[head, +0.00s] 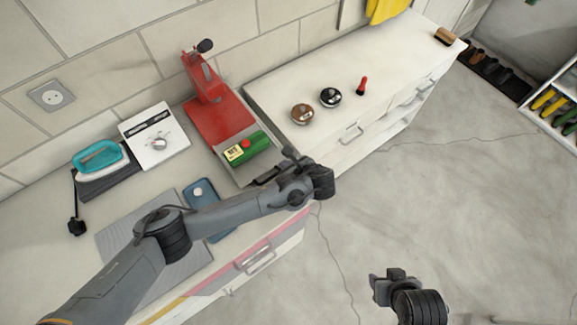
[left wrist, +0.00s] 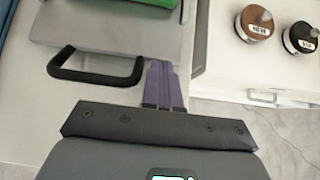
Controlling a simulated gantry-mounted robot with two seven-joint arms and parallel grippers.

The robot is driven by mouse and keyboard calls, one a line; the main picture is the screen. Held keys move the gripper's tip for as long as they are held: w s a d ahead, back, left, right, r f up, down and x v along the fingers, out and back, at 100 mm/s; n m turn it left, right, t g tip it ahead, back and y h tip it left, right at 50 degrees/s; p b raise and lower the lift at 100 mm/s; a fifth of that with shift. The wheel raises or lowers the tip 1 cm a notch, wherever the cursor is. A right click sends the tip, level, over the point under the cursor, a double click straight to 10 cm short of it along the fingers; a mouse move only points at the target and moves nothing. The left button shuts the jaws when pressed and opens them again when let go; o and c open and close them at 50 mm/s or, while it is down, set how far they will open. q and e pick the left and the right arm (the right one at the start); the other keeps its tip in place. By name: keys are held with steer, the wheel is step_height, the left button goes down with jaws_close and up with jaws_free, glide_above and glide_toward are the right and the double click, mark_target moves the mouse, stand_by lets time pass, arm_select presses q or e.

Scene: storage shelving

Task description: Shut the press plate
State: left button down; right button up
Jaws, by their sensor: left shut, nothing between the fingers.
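The red press (head: 207,92) stands on the counter against the wall. Its grey press plate (head: 240,172) is slid out toward the front and carries a green item with a yellow label (head: 246,149). In the left wrist view the plate (left wrist: 105,32) has a black handle (left wrist: 97,75) at its front edge. My left gripper (head: 288,157) is shut and empty. Its fingers (left wrist: 163,88) are beside the handle's right end in the left wrist view; whether they touch it I cannot tell. My right gripper (head: 383,288) hangs over the floor, away from the counter; its fingers are unclear.
A white scale (head: 153,142), teal iron (head: 98,157) and blue phone-like item (head: 202,191) lie left. The floor (head: 430,190) is clear.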

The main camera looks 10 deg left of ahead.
mark_target(253, 128)
arm_select(q)
steer(key=shift+a, duration=0.1)
steer(key=w+a, duration=0.6)
steer(key=shift+w+a, duration=0.1)
steer(key=w+a+b, duration=0.3)
steer(key=w+a, duration=0.3)
steer(key=shift+a+f, duration=0.1)
steer(key=shift+a, duration=0.1)
stand_by(0.3)
